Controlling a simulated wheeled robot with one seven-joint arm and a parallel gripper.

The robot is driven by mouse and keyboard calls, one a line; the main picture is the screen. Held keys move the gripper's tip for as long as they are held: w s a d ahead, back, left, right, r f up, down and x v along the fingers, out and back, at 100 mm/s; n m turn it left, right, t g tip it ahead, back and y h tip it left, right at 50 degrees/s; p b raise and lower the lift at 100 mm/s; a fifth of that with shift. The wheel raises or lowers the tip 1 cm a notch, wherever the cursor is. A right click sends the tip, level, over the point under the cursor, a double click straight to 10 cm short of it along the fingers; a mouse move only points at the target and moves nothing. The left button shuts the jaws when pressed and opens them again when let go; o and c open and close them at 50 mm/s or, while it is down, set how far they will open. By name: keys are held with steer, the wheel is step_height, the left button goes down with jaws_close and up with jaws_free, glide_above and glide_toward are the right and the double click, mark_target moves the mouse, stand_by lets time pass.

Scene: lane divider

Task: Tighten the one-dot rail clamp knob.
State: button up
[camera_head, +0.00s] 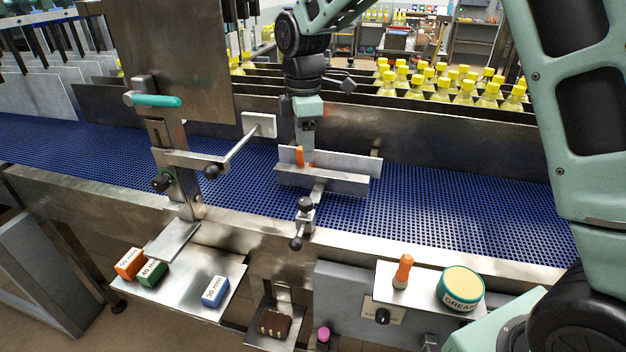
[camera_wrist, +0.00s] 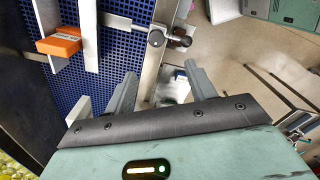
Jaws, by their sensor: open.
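In the wrist view a black knob (camera_wrist: 156,39) shows beyond my fingertips. Two more black knobs, an upper one (camera_head: 212,171) and a lower one (camera_head: 163,182), are on the left post. My gripper (camera_wrist: 161,70) is open and empty; in the head view it hangs above the metal rails (camera_head: 330,178), its fingertips partly unclear.
An orange block (camera_wrist: 60,44) stands between the rails on the blue belt (camera_head: 440,205). A front tray (camera_head: 185,272) holds orange, green and blue blocks. A right shelf (camera_head: 420,297) carries an orange-handled item (camera_head: 402,271) and a grease tin (camera_head: 460,287). Yellow-capped bottles (camera_head: 450,85) stand behind.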

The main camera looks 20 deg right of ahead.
mark_target(307, 200)
steer(key=f+p, duration=0.1)
steer(key=f, duration=0.4)
steer(key=f+p, duration=0.2)
steer(key=f, duration=0.4)
steer(key=f+p, duration=0.2)
steer(key=f, duration=0.4)
steer(key=shift+w+d+f, duration=0.1)
steer(key=shift+w+d, duration=0.15)
steer(key=shift+w, duration=0.1)
steer(key=c, duration=1)
